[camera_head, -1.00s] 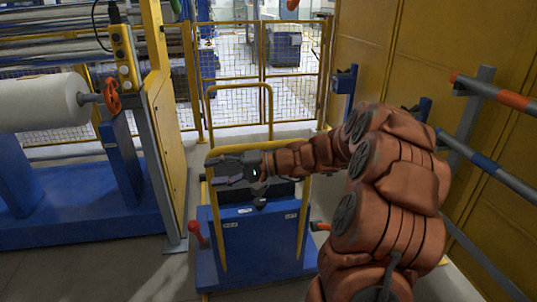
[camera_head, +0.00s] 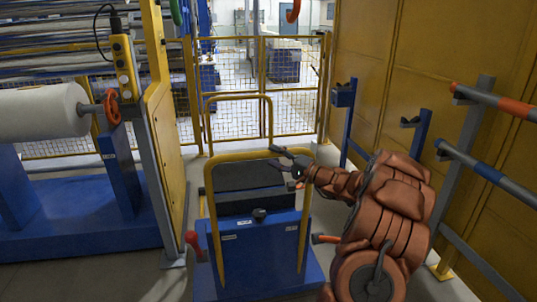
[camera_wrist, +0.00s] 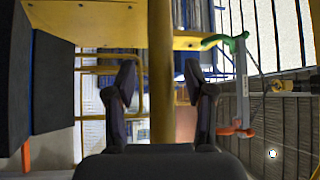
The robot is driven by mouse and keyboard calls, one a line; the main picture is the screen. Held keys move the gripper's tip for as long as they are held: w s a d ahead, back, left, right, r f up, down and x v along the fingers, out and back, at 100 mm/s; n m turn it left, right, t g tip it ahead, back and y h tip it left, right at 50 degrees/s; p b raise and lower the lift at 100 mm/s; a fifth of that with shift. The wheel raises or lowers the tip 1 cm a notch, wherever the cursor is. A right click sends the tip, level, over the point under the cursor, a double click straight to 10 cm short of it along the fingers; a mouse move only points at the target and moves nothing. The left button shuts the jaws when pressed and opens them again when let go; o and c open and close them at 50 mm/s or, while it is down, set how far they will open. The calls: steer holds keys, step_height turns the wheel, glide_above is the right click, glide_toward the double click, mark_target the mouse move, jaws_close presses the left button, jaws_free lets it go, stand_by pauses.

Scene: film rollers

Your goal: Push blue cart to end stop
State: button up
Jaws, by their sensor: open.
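The blue cart (camera_head: 262,246) stands in the aisle in the head view, with a black block on top and a yellow tubular handle (camera_head: 215,240) at its near side. My gripper (camera_head: 273,156) is open at the right part of the handle's top bar. In the wrist view a yellow bar (camera_wrist: 161,60) shows between the spread fingers of my gripper (camera_wrist: 160,82). I cannot tell whether the fingers touch it. I cannot make out an end stop for certain.
A yellow mesh fence (camera_head: 232,95) closes the aisle behind the cart. A large white roll (camera_head: 40,115) on a blue stand (camera_head: 70,225) is at left. A yellow wall (camera_head: 410,70) with blue posts and rods (camera_head: 485,165) bounds the right. Narrow floor shows beside the cart.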

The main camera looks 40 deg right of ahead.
steer(key=shift+x, duration=1.4)
steer(key=shift+c, duration=0.2)
jaws_close()
